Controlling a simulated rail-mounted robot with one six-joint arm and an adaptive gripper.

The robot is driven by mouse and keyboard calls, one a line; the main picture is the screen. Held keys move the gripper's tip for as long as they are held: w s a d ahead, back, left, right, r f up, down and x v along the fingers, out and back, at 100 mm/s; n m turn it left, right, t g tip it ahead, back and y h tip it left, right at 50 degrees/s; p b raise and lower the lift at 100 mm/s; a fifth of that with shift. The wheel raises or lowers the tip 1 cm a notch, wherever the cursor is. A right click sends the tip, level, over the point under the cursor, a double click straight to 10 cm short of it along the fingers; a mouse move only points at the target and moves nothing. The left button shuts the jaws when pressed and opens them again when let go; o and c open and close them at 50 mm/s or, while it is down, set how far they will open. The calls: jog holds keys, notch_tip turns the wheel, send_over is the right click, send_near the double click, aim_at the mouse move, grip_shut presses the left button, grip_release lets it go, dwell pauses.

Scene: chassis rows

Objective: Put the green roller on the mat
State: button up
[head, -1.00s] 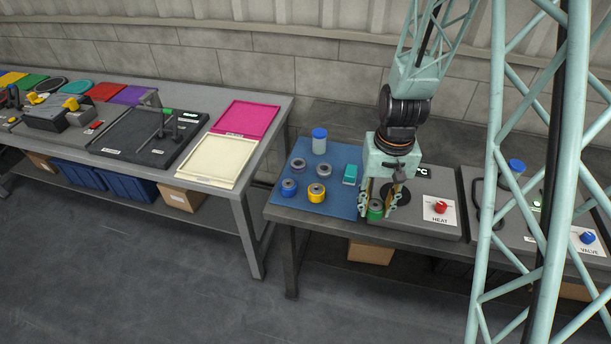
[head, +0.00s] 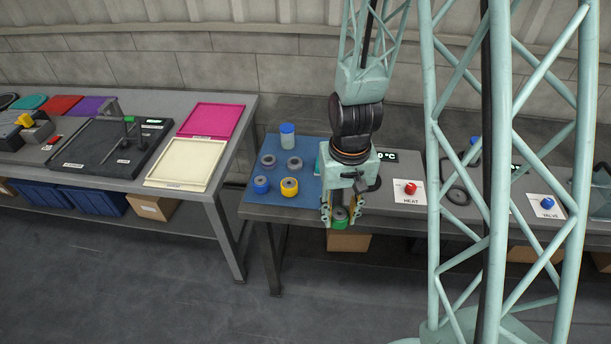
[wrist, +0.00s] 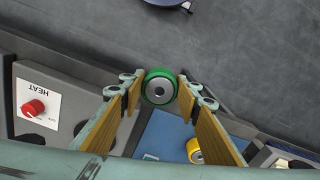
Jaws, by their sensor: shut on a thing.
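The green roller (head: 340,223) is held between the fingertips of my gripper (head: 341,212), at the table's front edge in the head view. In the wrist view the green roller (wrist: 160,88) sits between the fingertips, with the floor behind its far part. The blue mat (head: 262,204) lies on the table to the left of my gripper. Its edge also shows in the wrist view (wrist: 165,135), below the roller in the picture. The right part of the mat is hidden by my gripper in the head view.
The mat holds a yellow roller (head: 289,188), a blue roller (head: 261,186), two grey rollers (head: 295,164) and a blue-capped jar (head: 287,137). A teal block (head: 318,162) is partly hidden. A heat panel with a red knob (head: 410,188) stands to the right.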

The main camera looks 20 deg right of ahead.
jog(key=w, duration=0.5)
jog(key=w+f, duration=0.1)
jog(key=w, duration=0.4)
jog(key=w+a, duration=0.1)
jog(key=w, duration=0.3)
jog(key=shift+w+a+f, duration=0.1)
jog(key=shift+w+f, duration=0.1)
jog(key=shift+w, duration=0.2)
jog(key=shift+w+b, duration=0.3)
jog(key=shift+w, duration=0.15)
jog(key=shift+f+b, duration=0.35)
jog(key=shift+f, duration=1.45)
jog(key=shift+f, duration=0.1)
jog(key=o, duration=0.9)
